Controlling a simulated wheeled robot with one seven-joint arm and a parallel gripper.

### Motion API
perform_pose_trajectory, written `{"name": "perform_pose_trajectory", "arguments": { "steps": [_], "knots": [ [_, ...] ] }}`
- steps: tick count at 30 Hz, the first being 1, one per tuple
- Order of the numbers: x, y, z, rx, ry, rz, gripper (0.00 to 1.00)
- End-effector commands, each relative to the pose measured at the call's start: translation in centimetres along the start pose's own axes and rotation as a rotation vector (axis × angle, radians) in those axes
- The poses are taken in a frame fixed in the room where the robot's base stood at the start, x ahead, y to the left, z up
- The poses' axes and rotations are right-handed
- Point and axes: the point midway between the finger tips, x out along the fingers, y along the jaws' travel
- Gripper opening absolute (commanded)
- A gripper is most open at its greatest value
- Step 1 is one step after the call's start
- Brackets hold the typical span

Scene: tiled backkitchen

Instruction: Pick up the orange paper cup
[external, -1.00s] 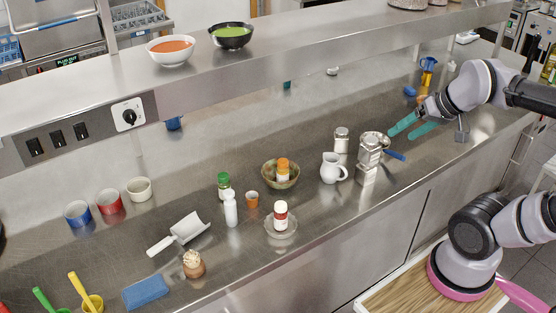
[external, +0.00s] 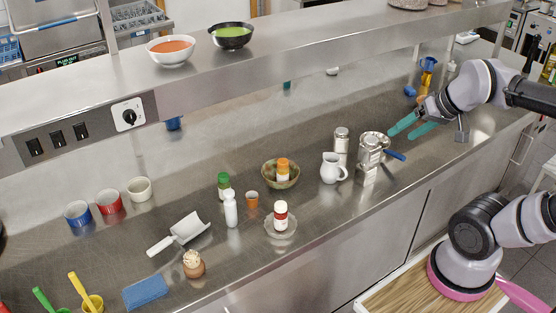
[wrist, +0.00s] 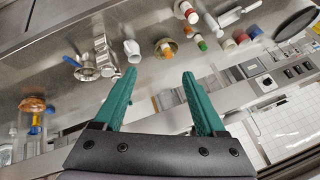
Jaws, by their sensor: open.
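The orange paper cup (external: 252,200) is small and stands upright on the steel counter, between a white bottle (external: 231,210) and a bowl (external: 270,180) holding an orange-capped jar (external: 283,168). In the wrist view a small orange shape that looks like the cup (wrist: 188,31) shows beyond the fingers, near the bowl. My gripper (external: 401,135), with teal fingers, is open and empty at the right part of the counter, well to the right of the cup. In the wrist view its fingers (wrist: 159,74) are spread with nothing between them.
A steel shelf (external: 330,50) overhangs the counter's back.

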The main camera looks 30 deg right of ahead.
Motion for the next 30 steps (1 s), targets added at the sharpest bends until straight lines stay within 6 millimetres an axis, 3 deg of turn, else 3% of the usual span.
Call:
{"name": "perform_pose_trajectory", "arguments": {
  "steps": [10, 12, 22, 26, 30],
  "knots": [
    [0.0, 0.0, 0.0, 0.0, 0.0, 0.0, 0.73],
    [0.0, 0.0, 0.0, 0.0, 0.0, 0.0, 0.88],
    [0.2, -0.2, 0.0, 0.008, -0.012, -0.004, 0.88],
    [1.9, -1.4, 0.2, 0.068, -0.097, -0.037, 0.88],
    [5.4, -4.2, 0.5, 0.213, -0.272, -0.107, 0.88]
  ]
}}
